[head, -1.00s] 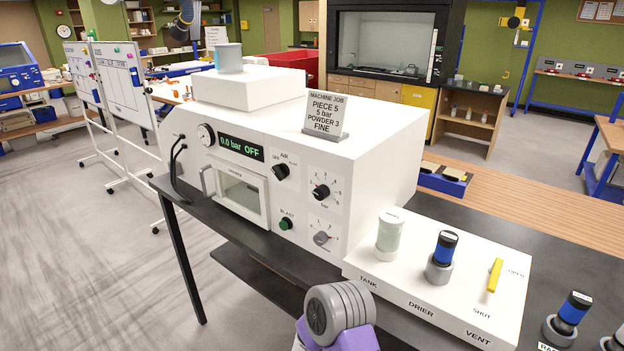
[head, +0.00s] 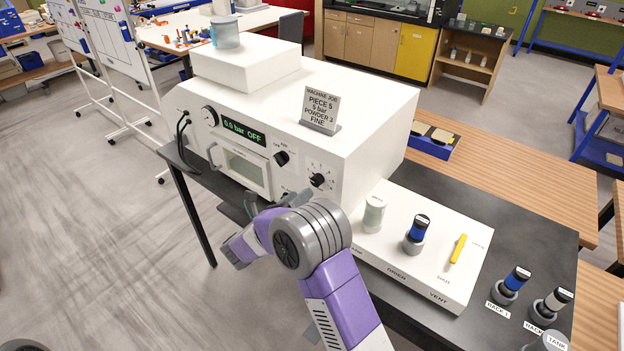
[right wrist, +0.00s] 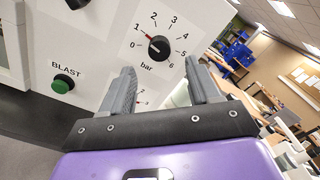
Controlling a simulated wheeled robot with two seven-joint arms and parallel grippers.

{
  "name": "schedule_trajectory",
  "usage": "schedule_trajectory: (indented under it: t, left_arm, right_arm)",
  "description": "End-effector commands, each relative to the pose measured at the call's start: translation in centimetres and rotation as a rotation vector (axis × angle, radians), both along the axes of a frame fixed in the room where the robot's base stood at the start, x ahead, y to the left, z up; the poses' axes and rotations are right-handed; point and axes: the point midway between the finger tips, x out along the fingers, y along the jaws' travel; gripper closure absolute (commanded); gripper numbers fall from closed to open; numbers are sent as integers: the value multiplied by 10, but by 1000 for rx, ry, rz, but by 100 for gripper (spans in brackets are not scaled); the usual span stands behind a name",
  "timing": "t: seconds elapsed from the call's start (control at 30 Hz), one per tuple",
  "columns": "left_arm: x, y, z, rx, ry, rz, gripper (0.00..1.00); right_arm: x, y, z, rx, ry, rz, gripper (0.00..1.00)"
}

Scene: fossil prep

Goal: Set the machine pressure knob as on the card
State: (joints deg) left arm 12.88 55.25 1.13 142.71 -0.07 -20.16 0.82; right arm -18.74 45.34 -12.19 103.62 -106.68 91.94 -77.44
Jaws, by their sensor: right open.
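The white machine (head: 360,110) stands on a dark bench. Its pressure knob (head: 317,180) is black, on a white dial; in the right wrist view the knob (right wrist: 159,48) sits on a "bar" scale from 0 to 6, its red pointer mark near 1. The card (head: 319,108) on top reads "MACHINE JOB, PIECE 5, 5 bar, POWDER 3, FINE". The display (head: 243,131) reads 0.0 bar OFF. My right gripper (right wrist: 163,75) is open and empty, facing the panel below the knob, apart from it. My left gripper is not in view.
The green BLAST button (right wrist: 63,83) is left of the gripper, and another black knob (head: 282,158) is up and left of the pressure knob. A white stand (head: 400,277) with a jar, a blue-topped cylinder and a yellow lever (head: 458,248) is to the right.

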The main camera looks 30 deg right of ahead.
Motion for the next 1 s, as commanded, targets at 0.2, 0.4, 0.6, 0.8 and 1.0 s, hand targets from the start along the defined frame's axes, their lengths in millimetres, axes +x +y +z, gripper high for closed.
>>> schedule_trajectory:
  t: [0.2,0.4,0.6,0.8,1.0]
  left_arm:
    - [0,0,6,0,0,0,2]
    - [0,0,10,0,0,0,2]
    - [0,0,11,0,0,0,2]
    - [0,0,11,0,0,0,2]
    - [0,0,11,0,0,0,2]
  right_arm:
    - [13,-34,-1,2,2,-5,38]
    - [22,-57,-1,4,1,-5,38]
    - [25,-63,-2,4,2,-1,38]
    - [25,-63,-2,4,2,-1,42]
    - [25,-63,-2,5,1,-2,72]
